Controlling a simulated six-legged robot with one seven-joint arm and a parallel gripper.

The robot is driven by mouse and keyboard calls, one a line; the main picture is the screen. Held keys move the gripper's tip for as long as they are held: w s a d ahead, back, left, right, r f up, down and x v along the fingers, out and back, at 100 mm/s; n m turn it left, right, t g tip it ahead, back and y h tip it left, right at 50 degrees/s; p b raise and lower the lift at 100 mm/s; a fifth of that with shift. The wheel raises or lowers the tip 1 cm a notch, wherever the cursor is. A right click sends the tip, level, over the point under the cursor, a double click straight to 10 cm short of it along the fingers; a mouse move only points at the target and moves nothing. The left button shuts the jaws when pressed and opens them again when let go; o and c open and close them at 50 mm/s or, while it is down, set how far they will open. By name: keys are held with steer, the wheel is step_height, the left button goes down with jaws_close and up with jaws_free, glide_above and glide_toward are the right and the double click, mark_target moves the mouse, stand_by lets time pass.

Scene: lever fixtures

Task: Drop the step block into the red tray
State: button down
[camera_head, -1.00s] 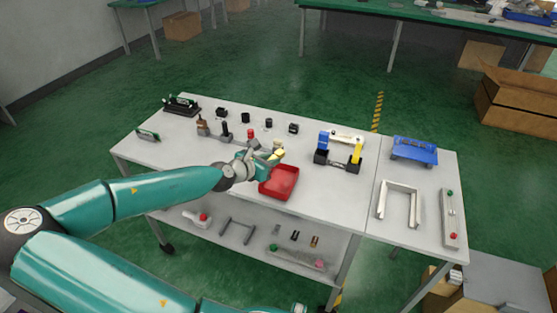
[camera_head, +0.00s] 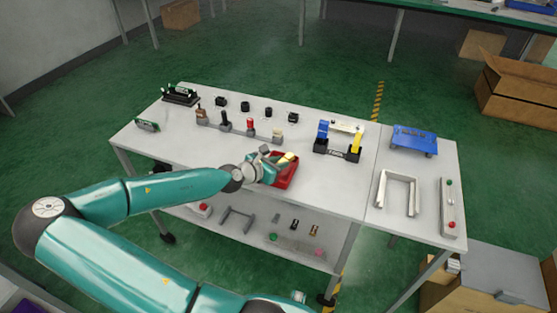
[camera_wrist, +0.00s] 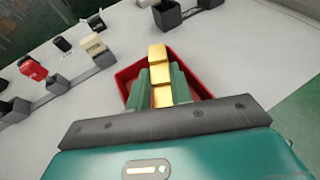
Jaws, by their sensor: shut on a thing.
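The yellow step block (camera_wrist: 159,72) is held between the two green fingers of my gripper (camera_wrist: 161,82) in the wrist view. The block shows stepped faces and sticks out beyond the fingertips. The red tray (camera_wrist: 126,76) lies behind and below the block there, with its walls showing on both sides. In the head view my gripper (camera_head: 277,163) is over the red tray (camera_head: 290,176), and the yellow block (camera_head: 287,159) shows at its tip. My gripper hides part of the tray. I cannot tell the height of the block above the tray floor.
Several lever fixtures, one with a red top (camera_head: 250,125), stand behind the tray on the white table (camera_head: 320,195). A black fixture with blue and yellow posts (camera_head: 338,150) is to the right. A blue stand (camera_head: 414,140) is farther right.

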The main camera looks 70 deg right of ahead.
steer(key=c, duration=1.2)
jaws_free()
steer(key=shift+o, duration=0.2)
steer(key=shift+a, duration=0.1)
steer(key=v, duration=1.3)
steer(key=shift+w+a, duration=0.2)
steer(key=shift+a, duration=0.05)
